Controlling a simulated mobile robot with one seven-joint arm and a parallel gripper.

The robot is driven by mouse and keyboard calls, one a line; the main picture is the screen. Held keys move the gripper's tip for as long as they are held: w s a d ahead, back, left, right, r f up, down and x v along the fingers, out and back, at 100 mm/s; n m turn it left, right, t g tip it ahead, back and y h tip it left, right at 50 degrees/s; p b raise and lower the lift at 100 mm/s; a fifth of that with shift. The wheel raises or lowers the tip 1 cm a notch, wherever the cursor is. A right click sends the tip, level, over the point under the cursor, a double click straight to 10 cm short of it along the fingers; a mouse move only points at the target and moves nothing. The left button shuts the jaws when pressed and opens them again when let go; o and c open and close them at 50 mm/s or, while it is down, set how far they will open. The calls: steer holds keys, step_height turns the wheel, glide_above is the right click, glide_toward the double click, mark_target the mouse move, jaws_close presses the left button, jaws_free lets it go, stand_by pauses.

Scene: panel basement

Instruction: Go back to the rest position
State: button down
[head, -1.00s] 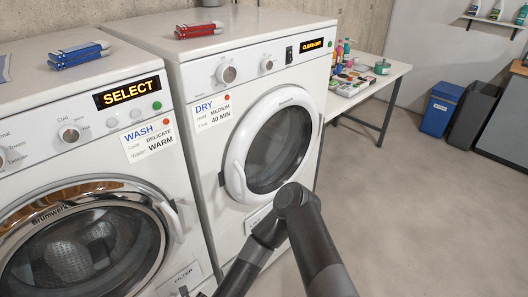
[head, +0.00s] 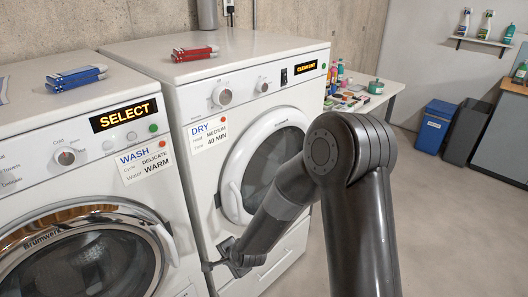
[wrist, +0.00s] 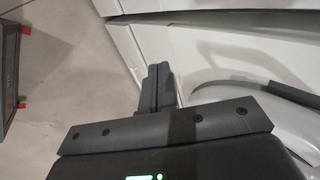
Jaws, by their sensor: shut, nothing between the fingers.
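My gripper (head: 210,266) is low in front of the two machines in the head view, at the end of my dark arm, which bends at a large elbow in the middle of the picture. In the wrist view its two fingers (wrist: 156,88) lie together, shut and empty. The white dryer (head: 185,120) stands just behind it, with its round door closed. The washer (head: 150,200) is to the left, with its chrome-rimmed door closed. I cannot tell how close the fingers are to the dryer front.
A blue bundle (head: 76,78) lies on the washer and a red one (head: 194,53) on the dryer. A white table (head: 385,95) with bottles stands right of the dryer. A blue bin (head: 435,127) is farther back. The floor (head: 460,230) at right is clear.

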steer(key=s+d+r+n+h, duration=0.2)
steer(key=d+r+n, duration=0.1)
steer(key=d+r, duration=0.6)
steer(key=s+d+r+n+h, duration=0.25)
steer(key=d+r, duration=0.55)
steer(key=r, duration=0.4)
steer(key=s+d+r+n, duration=0.2)
steer(key=s+d+r, duration=0.3)
steer(key=s, duration=0.3)
steer(key=s+d+r+n, duration=0.2)
steer(key=s+d+r, duration=0.2)
steer(key=s, duration=0.4)
steer(key=shift+d+r, duration=0.4)
steer(key=shift+r, duration=0.4)
steer(key=shift+h, duration=0.25)
